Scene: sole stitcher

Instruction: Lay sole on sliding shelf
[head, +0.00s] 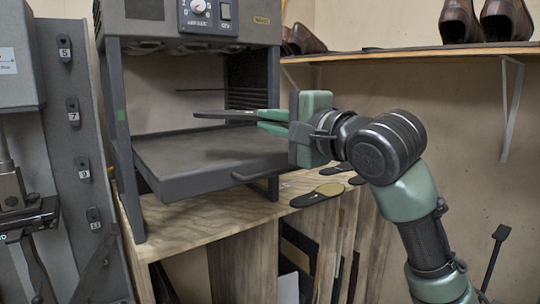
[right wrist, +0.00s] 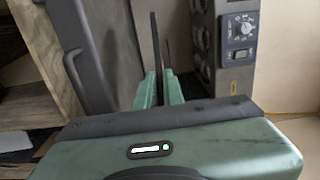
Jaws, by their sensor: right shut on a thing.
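My right gripper (head: 262,121) is shut on a thin dark sole (head: 222,114) and holds it flat, edge-on to the head camera. The sole reaches from the green fingers over the sliding shelf (head: 205,165), with a gap between them. The shelf is a dark grey tray pulled out of the machine's frame, with a handle on its front. In the right wrist view the sole (right wrist: 155,42) shows as a thin upright strip beyond the fingers (right wrist: 158,88), and the shelf (right wrist: 100,45) is on the left. My left gripper is not in view.
A machine housing with a dial (head: 208,15) is above the shelf. Several loose soles (head: 318,194) lie on the wooden table (head: 200,222) to the right. A wall shelf (head: 420,52) holds brown shoes. A grey numbered machine (head: 72,130) stands at left.

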